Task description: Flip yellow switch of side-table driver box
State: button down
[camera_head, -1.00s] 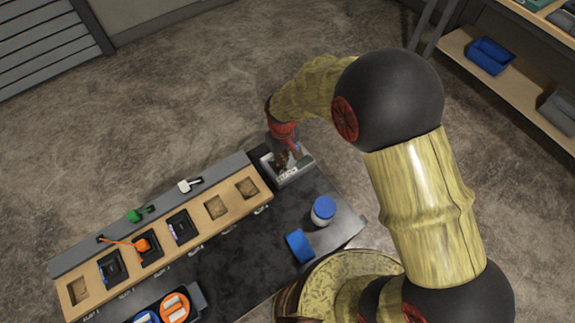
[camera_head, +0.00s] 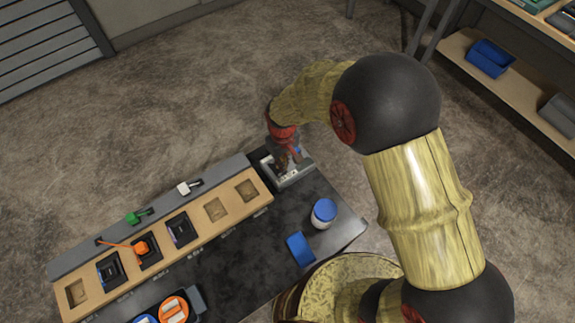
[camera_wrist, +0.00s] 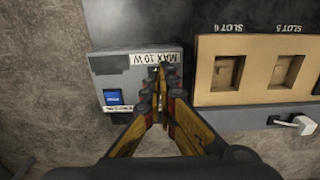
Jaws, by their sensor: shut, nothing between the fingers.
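The driver box (camera_wrist: 105,72) is a grey box at the end of the dark side table. It has a white "MAX 10 W" label (camera_wrist: 118,63) and a blue switch (camera_wrist: 113,97) on its left part in the wrist view. In the head view the box (camera_head: 298,177) is partly covered by my gripper (camera_head: 288,164). My gripper (camera_wrist: 159,78) is shut and empty, its fingertips over the right part of the box face, right of the blue switch. I cannot make out a yellow switch; the fingers cover that area. Contact with the box cannot be told.
A wooden slot board (camera_head: 206,236) adjoins the box, with several modules in its slots. Green (camera_head: 138,216) and white (camera_head: 186,188) plugs lie on the grey strip behind it.

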jog(key=shift+f, duration=0.15)
dwell(0.5)
jog(key=shift+f, duration=0.35)
jog(key=shift+f+b, duration=0.55)
jog(key=shift+b, duration=0.05)
jog(key=shift+w+a+r, duration=0.1)
jog(key=shift+w+a, duration=0.1)
jog(key=shift+w, duration=0.05)
jog(key=shift+w+a+f, duration=0.3)
jog(key=shift+w+a, duration=0.2)
jog(key=shift+w, duration=0.1)
jog(key=shift+r, duration=0.1)
jog(key=shift+d+r+p, duration=0.1)
jog(key=shift+r+p, duration=0.45)
jog(key=shift+r, duration=0.35)
jog(key=shift+s+r+p, duration=0.1)
jog(key=shift+r+p, duration=1.55)
jog(key=shift+r, duration=1.15)
